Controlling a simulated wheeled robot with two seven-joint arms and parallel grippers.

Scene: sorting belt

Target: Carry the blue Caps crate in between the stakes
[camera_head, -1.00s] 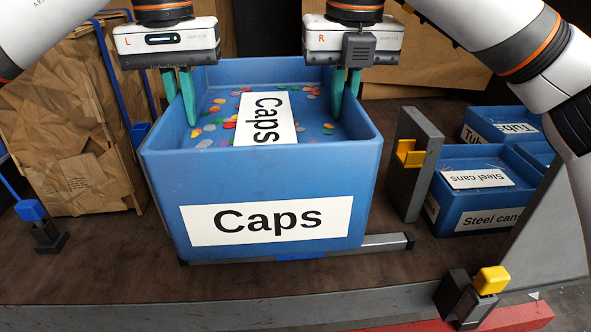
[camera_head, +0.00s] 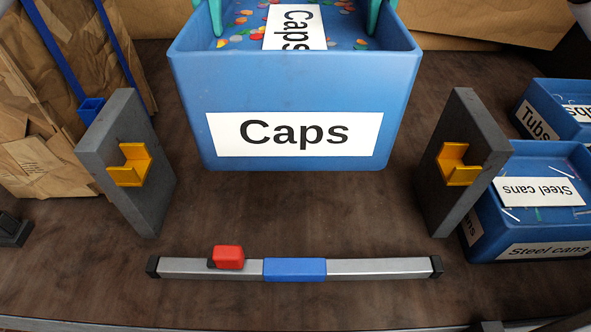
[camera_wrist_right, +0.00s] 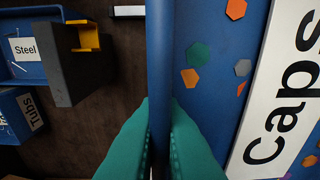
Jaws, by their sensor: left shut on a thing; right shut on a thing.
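The blue Caps crate (camera_head: 290,80) is upright at the top middle of the head view, with white labels and coloured caps inside. My left gripper (camera_head: 216,16) and right gripper (camera_head: 373,16) show only green fingertips, at its left and right walls. In the right wrist view my right gripper (camera_wrist_right: 160,110) is shut on a blue crate wall. The two grey stakes, left (camera_head: 125,160) and right (camera_head: 465,160), carry yellow brackets. The crate's front lies between and behind them in the picture, apart from both. I cannot tell whether its base touches the table.
A metal bar (camera_head: 380,268) with a blue middle and a red block (camera_head: 228,257) lies in front of the stakes. The blue Steel cans crate (camera_head: 545,250) and Tubs crate (camera_head: 540,118) stand at right. Brown paper bags (camera_head: 40,140) stand at left. Table between stakes and bar is clear.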

